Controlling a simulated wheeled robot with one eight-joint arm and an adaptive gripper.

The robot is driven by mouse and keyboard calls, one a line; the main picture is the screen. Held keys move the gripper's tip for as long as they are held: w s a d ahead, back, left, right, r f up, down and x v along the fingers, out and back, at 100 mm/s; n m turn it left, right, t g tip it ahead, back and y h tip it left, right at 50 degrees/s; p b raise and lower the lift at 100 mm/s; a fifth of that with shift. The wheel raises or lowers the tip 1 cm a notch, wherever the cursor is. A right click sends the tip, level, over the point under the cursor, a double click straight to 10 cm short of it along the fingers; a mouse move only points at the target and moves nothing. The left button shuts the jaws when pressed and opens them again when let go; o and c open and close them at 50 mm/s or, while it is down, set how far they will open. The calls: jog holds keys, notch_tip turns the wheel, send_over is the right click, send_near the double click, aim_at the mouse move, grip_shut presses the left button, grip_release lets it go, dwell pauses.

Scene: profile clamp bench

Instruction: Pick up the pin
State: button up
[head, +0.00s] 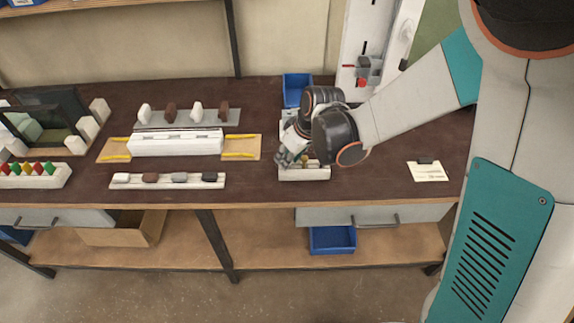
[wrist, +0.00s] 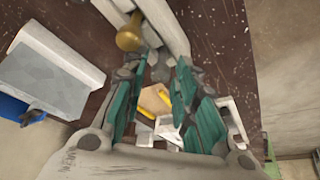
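A brass-coloured pin (wrist: 129,36) with a rounded head shows at the top of the wrist view. It sits at a white block or rack (wrist: 167,22). My gripper (wrist: 163,68) has its two teal and grey fingers apart, with nothing held between them. The pin is just beyond the fingertips, towards the left finger, and does not appear to be held. In the head view my gripper (head: 284,158) is low over the bench, at the left end of a white rack (head: 304,174). My wrist hides much of that area, and I cannot make out the pin clearly there.
A blue bin (head: 297,88) stands behind my gripper. A long white clamp fixture (head: 178,143) lies to the left, between two rows of small parts. A white card (head: 428,171) lies on the right. The dark bench top (head: 390,165) is clear between my wrist and the card.

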jog(key=shift+r, duration=0.1)
jog(key=shift+c, duration=0.6)
grip_shut()
